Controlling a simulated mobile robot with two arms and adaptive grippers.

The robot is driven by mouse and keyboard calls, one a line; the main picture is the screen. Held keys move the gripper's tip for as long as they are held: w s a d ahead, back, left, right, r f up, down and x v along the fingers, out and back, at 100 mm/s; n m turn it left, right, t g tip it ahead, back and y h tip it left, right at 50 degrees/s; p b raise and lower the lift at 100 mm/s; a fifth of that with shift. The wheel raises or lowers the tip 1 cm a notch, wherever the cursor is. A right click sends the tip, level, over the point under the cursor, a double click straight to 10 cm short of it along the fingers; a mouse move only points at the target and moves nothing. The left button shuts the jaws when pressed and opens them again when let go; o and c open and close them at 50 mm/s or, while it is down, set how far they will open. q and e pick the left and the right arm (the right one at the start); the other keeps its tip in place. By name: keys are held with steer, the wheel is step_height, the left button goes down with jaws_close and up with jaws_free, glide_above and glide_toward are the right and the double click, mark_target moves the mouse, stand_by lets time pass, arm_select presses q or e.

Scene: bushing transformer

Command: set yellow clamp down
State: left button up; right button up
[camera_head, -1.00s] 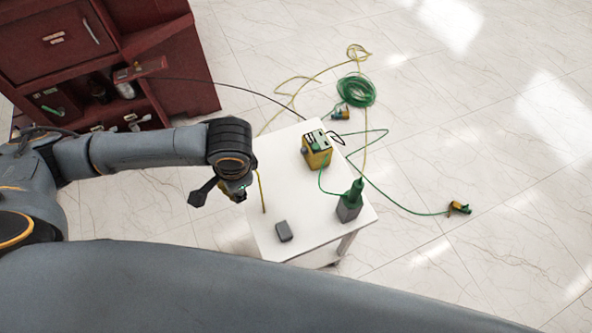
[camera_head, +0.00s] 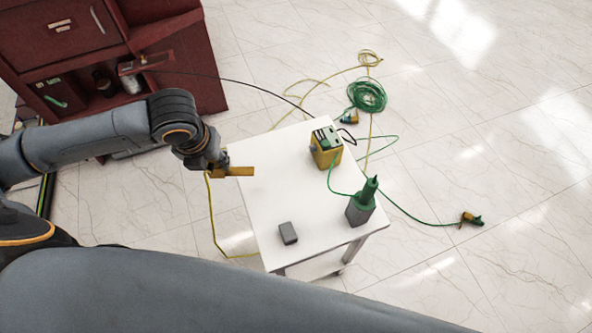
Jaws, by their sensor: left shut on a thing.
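My left gripper (camera_head: 220,164) is shut on the yellow clamp (camera_head: 239,171). The clamp points right, and appears just over the left edge of the white table (camera_head: 267,200). I cannot tell how high it is above the table top. A yellow cable (camera_head: 212,222) hangs from the clamp down past the table's left side. My right gripper is not in view.
On the table stand a yellow meter box (camera_head: 326,150), a grey bushing with a green top (camera_head: 361,205) and a small grey block (camera_head: 288,233). A red cabinet (camera_head: 75,35) stands behind left.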

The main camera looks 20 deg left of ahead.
arm_select(q)
steer(key=shift+w, duration=0.25)
steer(key=w+f, duration=0.3)
steer(key=w, duration=0.1)
steer(key=w+f, duration=0.3)
steer(key=w, duration=0.1)
steer(key=w+f, duration=0.3)
steer(key=w, duration=0.2)
steer(key=shift+w+a+f, duration=0.1)
steer(key=shift+a+f, duration=0.1)
steer(key=shift+a, duration=0.05)
steer(key=f, duration=0.3)
steer(key=shift+w+f+m, duration=0.2)
steer(key=shift+f+m, duration=0.05)
steer(key=shift+m, duration=0.05)
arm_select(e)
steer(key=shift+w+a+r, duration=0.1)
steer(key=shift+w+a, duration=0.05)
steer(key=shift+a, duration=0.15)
arm_select(q)
steer(key=shift+f, duration=0.1)
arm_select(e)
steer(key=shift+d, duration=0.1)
arm_select(q)
steer(key=o, duration=1.1)
steer(key=shift+o, duration=0.2)
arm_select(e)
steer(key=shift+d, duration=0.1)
